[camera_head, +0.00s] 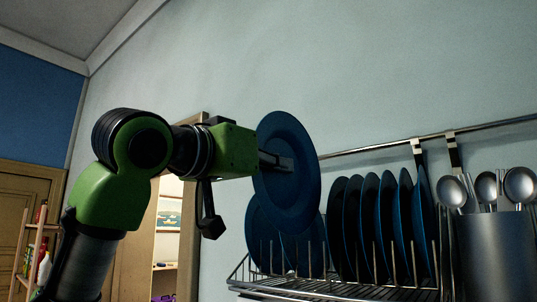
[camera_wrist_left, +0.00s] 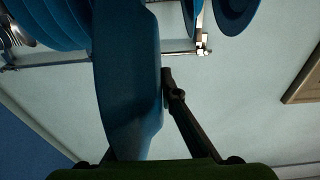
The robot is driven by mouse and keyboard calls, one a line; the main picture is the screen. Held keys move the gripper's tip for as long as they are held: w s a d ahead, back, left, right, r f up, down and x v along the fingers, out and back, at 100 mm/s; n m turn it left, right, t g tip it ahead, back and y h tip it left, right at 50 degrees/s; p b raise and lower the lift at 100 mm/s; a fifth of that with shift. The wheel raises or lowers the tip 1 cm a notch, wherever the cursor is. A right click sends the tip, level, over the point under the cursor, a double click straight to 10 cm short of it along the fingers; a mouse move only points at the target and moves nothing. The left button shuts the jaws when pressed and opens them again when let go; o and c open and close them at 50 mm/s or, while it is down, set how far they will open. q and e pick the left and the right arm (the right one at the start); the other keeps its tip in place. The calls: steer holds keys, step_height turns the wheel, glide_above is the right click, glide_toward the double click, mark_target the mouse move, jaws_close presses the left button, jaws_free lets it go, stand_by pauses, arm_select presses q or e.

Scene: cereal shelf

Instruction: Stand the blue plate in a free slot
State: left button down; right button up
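My left gripper (camera_head: 275,160) is shut on a blue plate (camera_head: 298,195) by its edge. The plate is upright, its face partly towards the head camera, above the left part of the wire dish rack (camera_head: 345,292). In the left wrist view the held plate (camera_wrist_left: 128,75) fills the middle. One finger of the left gripper (camera_wrist_left: 165,85) lies against its right side; the other is mostly hidden behind the plate. Whether the plate's lower edge touches the rack cannot be told. My right gripper is in neither view.
Several blue plates (camera_head: 386,225) stand in a row in the rack's right part. Two more blue plates (camera_head: 262,240) show at its left, behind and below the held one. A metal utensil holder (camera_head: 492,255) with spoons stands at right. A rail (camera_head: 380,146) runs along the wall.

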mark_target(301, 174)
arm_select(q)
steer(key=x, duration=0.1)
steer(key=p+x, duration=0.1)
steer(key=x, duration=0.1)
steer(key=p+x, duration=0.1)
steer(key=x, duration=0.1)
steer(key=shift+w+f, duration=0.1)
steer(key=shift+f, duration=0.25)
steer(key=p+x, duration=0.2)
steer(key=x, duration=0.1)
steer(key=shift+w+d+f+p, duration=0.1)
steer(key=shift+d+f+p, duration=0.05)
steer(key=shift+p, duration=0.15)
steer(key=f+p+x, duration=0.1)
steer(key=p+x, duration=0.4)
steer(key=x, duration=0.2)
steer(key=shift+w+p, duration=0.25)
steer(key=shift+p, duration=0.1)
steer(key=shift+d+f, duration=0.1)
steer(key=shift+d, duration=0.05)
steer(key=shift+f, duration=0.2)
steer(key=shift+f+b, duration=0.95)
steer(key=shift+f, duration=0.05)
